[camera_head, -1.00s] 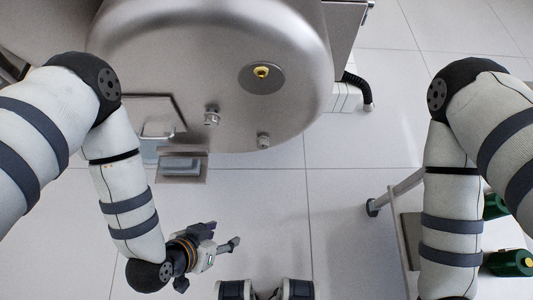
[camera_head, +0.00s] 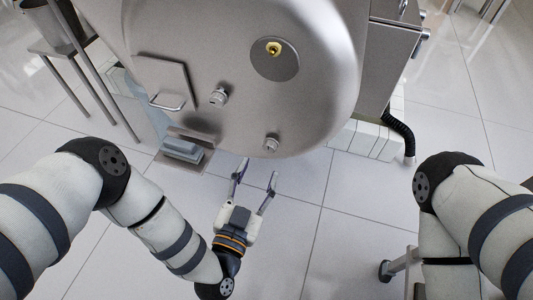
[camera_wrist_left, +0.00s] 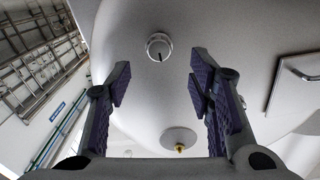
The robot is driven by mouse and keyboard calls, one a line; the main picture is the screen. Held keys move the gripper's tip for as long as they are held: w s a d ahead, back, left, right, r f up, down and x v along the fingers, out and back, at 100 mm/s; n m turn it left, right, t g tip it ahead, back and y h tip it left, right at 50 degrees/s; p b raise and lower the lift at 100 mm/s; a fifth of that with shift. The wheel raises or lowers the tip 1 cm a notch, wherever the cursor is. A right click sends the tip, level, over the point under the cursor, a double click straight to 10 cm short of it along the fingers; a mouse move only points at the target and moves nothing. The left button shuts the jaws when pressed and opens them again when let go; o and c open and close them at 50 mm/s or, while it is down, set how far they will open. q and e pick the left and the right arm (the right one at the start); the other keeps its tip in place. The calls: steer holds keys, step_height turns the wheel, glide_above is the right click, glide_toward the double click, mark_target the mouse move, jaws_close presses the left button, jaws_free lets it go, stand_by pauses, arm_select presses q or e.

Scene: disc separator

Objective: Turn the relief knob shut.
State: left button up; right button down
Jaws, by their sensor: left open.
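A small round silver knob (camera_head: 271,142) sits on the lower front of the large steel drum (camera_head: 320,95). The left wrist view shows this knob (camera_wrist_left: 159,47) with a dark pointer line on its face. A second silver knob (camera_head: 218,97) sits up and left of it; no label tells which is the relief knob. My left gripper (camera_head: 256,170) is open and empty, fingers pointing at the drum just below the lower knob. In the left wrist view the knob appears between the spread fingers (camera_wrist_left: 158,85), apart from them. My right gripper is out of view.
A yellow fitting (camera_head: 273,48) sits on a round plate on the drum. A hatch with a handle (camera_head: 167,103) and a small grey ledge (camera_head: 183,150) are at left. A black hose (camera_head: 400,135) hangs at right.

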mark_target(268, 150)
arm_select(q)
steer(key=b+x, duration=0.1)
steer(key=x, duration=0.6)
steer(key=shift+w+d+f, duration=0.1)
steer(key=shift+w, duration=0.15)
jaws_close()
